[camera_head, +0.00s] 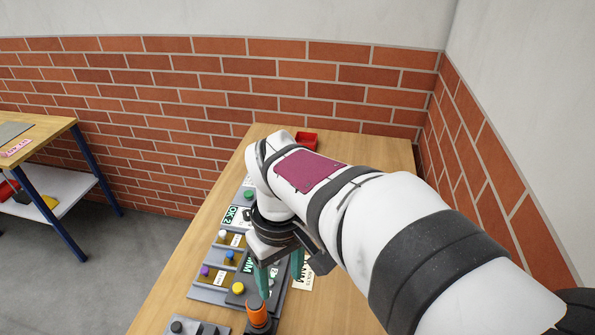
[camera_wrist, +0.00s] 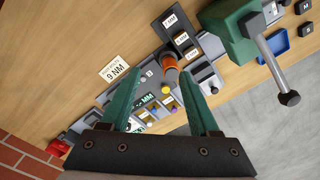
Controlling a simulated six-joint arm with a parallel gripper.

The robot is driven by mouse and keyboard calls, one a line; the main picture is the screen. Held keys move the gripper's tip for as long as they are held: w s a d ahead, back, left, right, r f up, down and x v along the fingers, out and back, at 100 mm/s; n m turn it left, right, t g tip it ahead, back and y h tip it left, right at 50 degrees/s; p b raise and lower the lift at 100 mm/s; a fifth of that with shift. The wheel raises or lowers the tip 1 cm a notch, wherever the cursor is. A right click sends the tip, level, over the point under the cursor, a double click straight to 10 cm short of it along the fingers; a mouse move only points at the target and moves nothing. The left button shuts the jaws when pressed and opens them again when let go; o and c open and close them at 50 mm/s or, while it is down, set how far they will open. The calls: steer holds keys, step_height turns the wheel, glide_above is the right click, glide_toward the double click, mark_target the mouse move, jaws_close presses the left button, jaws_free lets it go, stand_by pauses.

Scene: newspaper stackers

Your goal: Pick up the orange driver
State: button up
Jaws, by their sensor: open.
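The orange driver (camera_head: 257,312) stands near the front of the bench in the head view, an orange body above a dark part, cut off by the bottom edge. In the wrist view the orange driver (camera_wrist: 171,75) shows between the lines of my fingertips, nearer the right one. My gripper (camera_head: 281,287) is open, with its teal fingers pointing down just behind the driver in the head view. In the wrist view my gripper (camera_wrist: 160,76) is empty, its fingers spread apart. I cannot tell the height gap to the driver.
A grey rack (camera_head: 207,292) with several coloured knobs and labels lies beside the driver. A 9 NM card (camera_wrist: 115,72) lies on the wooden bench (camera_head: 170,315). A green vise-like tool (camera_wrist: 238,30) and a blue tray (camera_wrist: 272,45) are beyond. A red bin (camera_head: 307,140) stands at the back.

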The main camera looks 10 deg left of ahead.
mark_target(258, 312)
steer(key=w+a+f+n, duration=0.1)
steer(key=a+f+n, duration=0.15)
steer(key=a, duration=0.35)
steer(key=shift+n, duration=0.35)
step_height(258, 312, down, 15)
steer(key=shift+s+d+r, duration=0.1)
steer(key=shift+s+d, duration=0.05)
jaws_close()
